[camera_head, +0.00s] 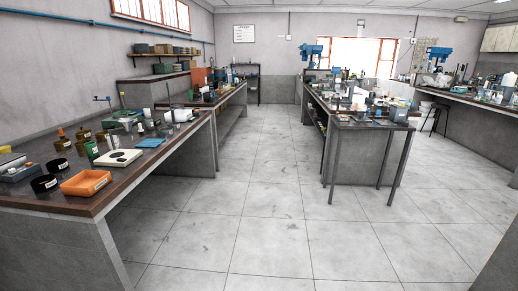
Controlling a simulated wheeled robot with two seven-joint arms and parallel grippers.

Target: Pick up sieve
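No sieve can be told for certain at this distance. Round brass-coloured items (63,145) stand on the left bench (92,203), and they are too small to identify. Two dark round items, one of them a black ring-like item (44,184), sit near the front left of the same bench. Neither of my grippers shows in the head view.
An orange tray (86,183), a white flat device (118,157) and a blue pad (151,143) lie on the left bench. A small table (372,123) adjoins the cluttered middle bench. Another bench (465,98) is at right. The tiled floor (255,220) between is clear.

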